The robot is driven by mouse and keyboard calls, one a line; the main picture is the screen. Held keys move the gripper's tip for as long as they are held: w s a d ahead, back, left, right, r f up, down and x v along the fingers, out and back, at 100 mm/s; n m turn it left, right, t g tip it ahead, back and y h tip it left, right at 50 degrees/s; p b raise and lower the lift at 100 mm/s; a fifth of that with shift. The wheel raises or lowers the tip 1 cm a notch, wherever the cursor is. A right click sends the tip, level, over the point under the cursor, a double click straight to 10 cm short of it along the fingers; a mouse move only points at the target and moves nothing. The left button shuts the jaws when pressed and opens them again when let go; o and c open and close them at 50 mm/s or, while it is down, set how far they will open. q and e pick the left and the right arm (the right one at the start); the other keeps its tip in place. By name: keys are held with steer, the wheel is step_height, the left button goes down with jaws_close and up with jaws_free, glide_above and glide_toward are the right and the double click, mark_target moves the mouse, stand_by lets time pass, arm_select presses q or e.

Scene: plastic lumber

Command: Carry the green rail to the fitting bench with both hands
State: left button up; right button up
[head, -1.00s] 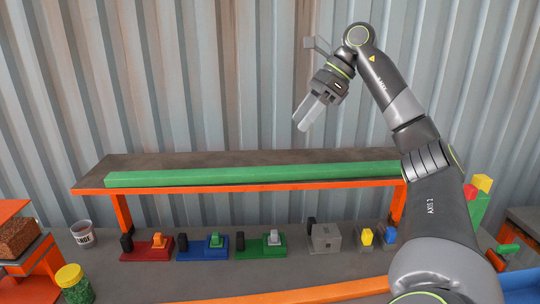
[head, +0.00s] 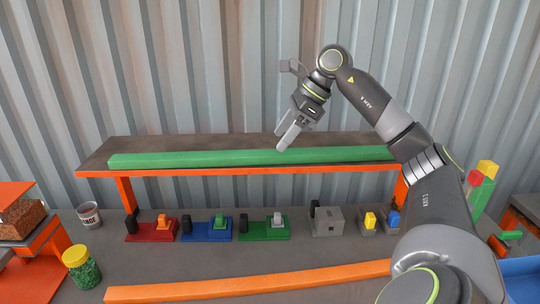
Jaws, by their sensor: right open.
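The green rail (head: 200,160) lies lengthwise along the front of a raised grey shelf (head: 125,146) with orange legs. Its right end is hidden behind my right arm. My right gripper (head: 285,141) is open and empty, pointing down and left, with its fingertips close above the rail, right of its middle. I cannot tell if the fingers touch the rail. My left gripper is not in view. I cannot make out which surface is the fitting bench.
Below the shelf stand red (head: 152,232), blue (head: 205,233) and green (head: 262,231) blocks with clamps, and a grey box (head: 327,222). An orange rail (head: 240,284) lies in front. A cup (head: 89,215) and a yellow-lidded jar (head: 80,266) stand left. A corrugated wall is behind.

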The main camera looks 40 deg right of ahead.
mark_target(270, 152)
steer(key=p+x, duration=0.1)
steer(key=x, duration=0.2)
steer(key=shift+w+a+f+p, duration=0.15)
steer(key=shift+a+f+p, duration=0.05)
steer(key=shift+f+p, duration=0.15)
steer(key=shift+w+a+f, duration=0.15)
steer(key=shift+w+f, duration=0.05)
steer(key=shift+f, duration=0.25)
jaws_close()
